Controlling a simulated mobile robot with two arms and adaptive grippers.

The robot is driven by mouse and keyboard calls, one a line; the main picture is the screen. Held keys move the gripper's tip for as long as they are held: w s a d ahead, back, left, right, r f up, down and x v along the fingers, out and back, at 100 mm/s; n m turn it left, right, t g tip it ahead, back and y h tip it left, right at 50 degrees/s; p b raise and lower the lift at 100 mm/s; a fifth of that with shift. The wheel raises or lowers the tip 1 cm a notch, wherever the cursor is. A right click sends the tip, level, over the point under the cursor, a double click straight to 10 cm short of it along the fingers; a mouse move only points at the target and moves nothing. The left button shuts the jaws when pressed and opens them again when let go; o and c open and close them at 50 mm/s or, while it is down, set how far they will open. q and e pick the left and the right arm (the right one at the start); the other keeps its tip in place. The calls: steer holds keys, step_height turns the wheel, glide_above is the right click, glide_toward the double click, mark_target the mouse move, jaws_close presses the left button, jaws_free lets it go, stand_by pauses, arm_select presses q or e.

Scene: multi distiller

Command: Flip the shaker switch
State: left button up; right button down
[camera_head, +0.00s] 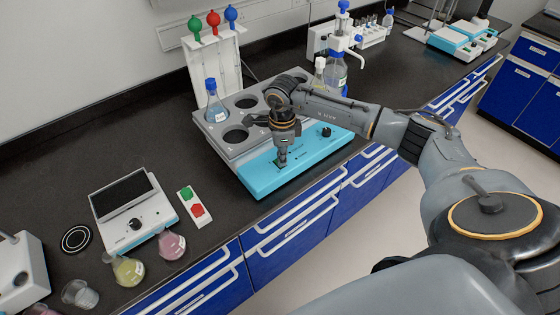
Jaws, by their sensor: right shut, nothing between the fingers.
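The shaker (262,177) is a grey platform with round wells and a light blue front panel, standing on the black bench in the middle of the head view. A flask with a blue cap (215,108) sits in its left back well. A black knob (325,132) is on the right part of the panel. My right gripper (283,162) points down at the panel's middle, shut and empty, with its tips at or just above a small dark switch area. The tips cover most of the switch, so its position cannot be told. My left gripper is not in view.
Behind the shaker stands a white rack with green, red and blue knobs (213,19). To the left are a hot plate (131,211), a red and green button box (192,204) and flasks with yellow (127,269) and pink (171,244) liquid. Bottles stand behind my right arm.

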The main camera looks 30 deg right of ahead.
steer(key=shift+r+p, duration=0.6)
steer(key=shift+r, duration=0.35)
steer(key=shift+r+p, duration=1.25)
steer(key=shift+r, duration=1.2)
steer(key=shift+f, duration=0.1)
